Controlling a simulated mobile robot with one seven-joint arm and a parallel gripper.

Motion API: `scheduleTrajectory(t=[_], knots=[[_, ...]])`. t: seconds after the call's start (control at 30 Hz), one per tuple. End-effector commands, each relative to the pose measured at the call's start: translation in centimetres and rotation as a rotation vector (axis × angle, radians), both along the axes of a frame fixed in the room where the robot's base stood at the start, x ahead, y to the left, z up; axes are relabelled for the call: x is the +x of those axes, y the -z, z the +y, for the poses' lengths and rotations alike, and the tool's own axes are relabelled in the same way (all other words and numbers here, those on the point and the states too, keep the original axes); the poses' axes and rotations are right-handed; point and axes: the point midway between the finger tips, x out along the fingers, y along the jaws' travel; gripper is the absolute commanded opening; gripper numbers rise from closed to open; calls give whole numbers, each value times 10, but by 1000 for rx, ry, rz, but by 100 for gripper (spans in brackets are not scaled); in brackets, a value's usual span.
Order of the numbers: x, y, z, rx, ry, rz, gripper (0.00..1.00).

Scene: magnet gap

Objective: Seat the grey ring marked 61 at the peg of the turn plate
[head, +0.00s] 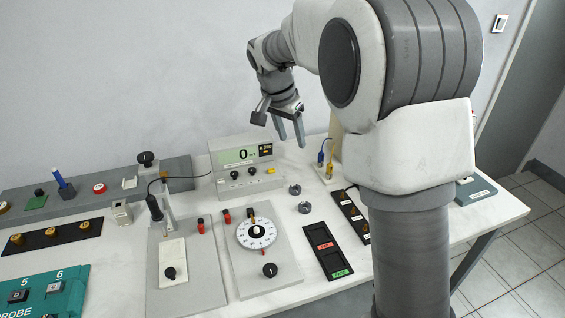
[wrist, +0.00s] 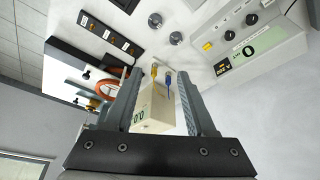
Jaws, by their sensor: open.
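Two small dark grey rings lie on the white bench right of the turn plate: one farther back (head: 295,190), one nearer (head: 305,208). They also show at the top of the wrist view (wrist: 155,19) (wrist: 176,38). Their markings are too small to read, so I cannot tell which is 61. The turn plate (head: 257,232) is a white dial with a dark centre on a grey base; I cannot clearly make out its peg. My gripper (head: 292,143) is open and empty, fingers pointing down, in the air above the back of the bench, apart from both rings.
A meter reading 0 (head: 242,157) stands left of the rings. A cream block with blue and yellow plugs (wrist: 155,108) shows between my fingers in the wrist view, beyond them. A black tray with red and green labels (head: 327,250) lies in front of the rings.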

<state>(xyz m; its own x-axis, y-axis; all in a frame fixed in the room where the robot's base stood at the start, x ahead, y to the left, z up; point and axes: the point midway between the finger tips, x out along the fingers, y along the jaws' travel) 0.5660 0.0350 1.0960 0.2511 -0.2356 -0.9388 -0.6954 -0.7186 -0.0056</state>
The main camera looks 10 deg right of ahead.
Motion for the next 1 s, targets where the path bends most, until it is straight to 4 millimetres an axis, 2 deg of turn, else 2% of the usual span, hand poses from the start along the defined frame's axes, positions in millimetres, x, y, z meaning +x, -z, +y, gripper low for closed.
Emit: scheduleTrajectory(t=[0.03, 0.1, 0.3, 0.57, 1.0], knots=[[13, 21, 5, -5, 28, 4, 56], [29, 41, 10, -13, 72, 2, 56], [61, 86, 22, -29, 174, -14, 56], [73, 111, 23, -36, 215, -22, 56], [92, 194, -6, -36, 214, -20, 56]])
